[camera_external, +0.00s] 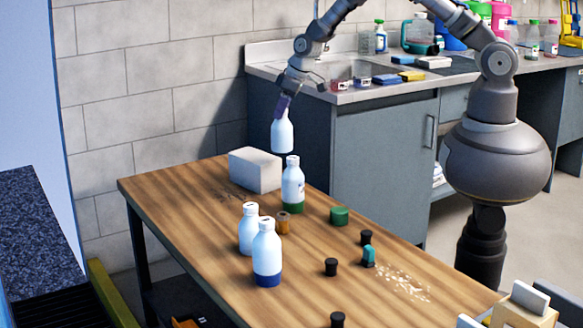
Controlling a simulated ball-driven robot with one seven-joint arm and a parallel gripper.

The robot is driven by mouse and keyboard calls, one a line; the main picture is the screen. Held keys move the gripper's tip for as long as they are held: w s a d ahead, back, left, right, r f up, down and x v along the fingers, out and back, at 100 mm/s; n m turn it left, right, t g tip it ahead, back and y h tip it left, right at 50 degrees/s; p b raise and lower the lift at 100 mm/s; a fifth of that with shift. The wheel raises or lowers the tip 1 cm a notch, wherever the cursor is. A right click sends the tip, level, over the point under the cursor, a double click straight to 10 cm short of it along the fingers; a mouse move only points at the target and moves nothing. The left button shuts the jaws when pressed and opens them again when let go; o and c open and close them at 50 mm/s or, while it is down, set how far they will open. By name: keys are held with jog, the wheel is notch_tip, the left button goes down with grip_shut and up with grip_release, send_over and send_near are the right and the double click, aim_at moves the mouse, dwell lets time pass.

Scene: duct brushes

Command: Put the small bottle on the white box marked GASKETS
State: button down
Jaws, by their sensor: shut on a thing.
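My gripper (283,106) points down and is shut on the top of a white bottle (282,134). The bottle hangs upright in the air. In the picture its base is just above the right end of a white box (254,172); from this one view I cannot tell whether it is directly over the box or behind it. The box lies at the far end of the wooden table (205,208), its top bare. No GASKETS marking is readable on the faces I see.
A green-based white bottle (293,187) stands close to the box. Two more white bottles (248,229) (267,254) stand nearer, beside a small amber container (283,223). A green piece (340,215) and several black items (331,267) lie further right. A sink counter (375,95) stands behind.

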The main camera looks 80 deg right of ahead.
jog(key=w+f+b, duration=0.2)
jog(key=w+f, duration=0.2)
jog(key=w, duration=0.1)
jog(key=shift+w+d+b, duration=0.3)
jog(key=shift+w, duration=0.1)
jog(key=shift+f, duration=0.15)
jog(key=c, duration=0.7)
grip_release()
